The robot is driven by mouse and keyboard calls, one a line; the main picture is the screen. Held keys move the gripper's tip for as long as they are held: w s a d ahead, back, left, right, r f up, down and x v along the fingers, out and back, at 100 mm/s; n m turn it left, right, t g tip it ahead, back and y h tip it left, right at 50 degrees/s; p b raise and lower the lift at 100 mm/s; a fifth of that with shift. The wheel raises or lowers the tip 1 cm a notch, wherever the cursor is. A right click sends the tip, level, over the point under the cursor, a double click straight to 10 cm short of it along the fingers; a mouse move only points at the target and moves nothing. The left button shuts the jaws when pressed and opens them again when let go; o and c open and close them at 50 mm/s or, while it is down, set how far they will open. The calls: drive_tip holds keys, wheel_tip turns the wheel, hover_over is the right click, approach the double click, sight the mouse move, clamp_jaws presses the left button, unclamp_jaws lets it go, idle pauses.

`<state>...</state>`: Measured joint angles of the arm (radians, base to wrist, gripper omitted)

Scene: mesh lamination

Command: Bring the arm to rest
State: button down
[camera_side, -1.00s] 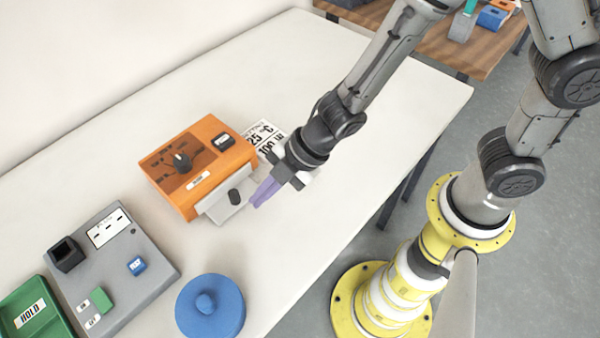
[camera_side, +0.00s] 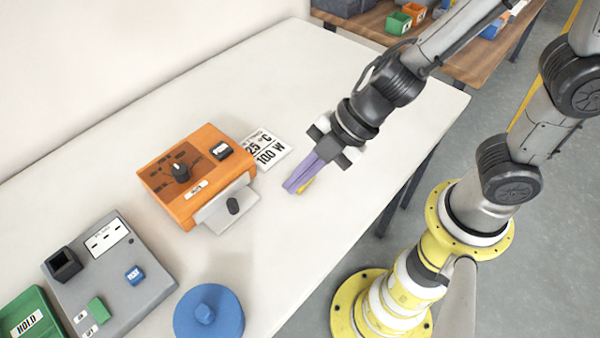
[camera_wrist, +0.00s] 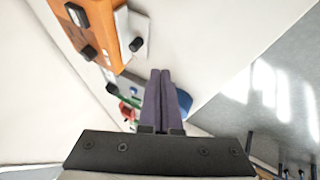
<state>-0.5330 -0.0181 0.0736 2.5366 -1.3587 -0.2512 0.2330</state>
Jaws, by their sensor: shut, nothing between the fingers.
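My gripper (camera_side: 303,175) has purple fingers that lie together with nothing between them. It hangs above the white table, to the right of the orange machine (camera_side: 160,200) and apart from it. In the wrist view the shut fingers (camera_wrist: 159,100) point up the picture, with the orange machine (camera_wrist: 99,25) at upper left. A small yellow thing (camera_side: 307,186) shows just behind the fingertips in the side view; most of it is hidden.
A printed card (camera_side: 264,149) lies behind the orange machine. A grey panel (camera_side: 112,275), a green HOLD tray (camera_side: 32,312) and a blue round lidded thing (camera_side: 209,315) are at the front left. The white table (camera_side: 300,75) is clear at the back.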

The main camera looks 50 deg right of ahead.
drive_tip(key=w+d+r+m+t+h, duration=0.1)
drive_tip(key=w+d+r+m+t, duration=0.2)
drive_tip(key=d+r, duration=0.3)
drive_tip(key=w+d+r+m+t+h, duration=0.1)
drive_tip(key=w+d+r+m+t, duration=0.25)
drive_tip(key=d+r, duration=0.25)
drive_tip(key=s+d+r+m+h, duration=0.2)
drive_tip(key=d+r+m+h, duration=0.3)
drive_tip(key=d, duration=0.4)
drive_tip(key=s+d+f+m+h, duration=0.1)
drive_tip(key=s+d+m, duration=0.3)
drive_tip(key=s+m, duration=0.15)
drive_tip(key=s+a+f+m+g+y, duration=0.2)
drive_tip(key=s+a+f+g, duration=0.1)
drive_tip(key=s, duration=0.5)
drive_tip(key=shift+s+a+f+m+g, duration=0.2)
drive_tip(key=shift+s+f+m+g, duration=0.15)
drive_tip(key=shift+f+g, duration=0.65)
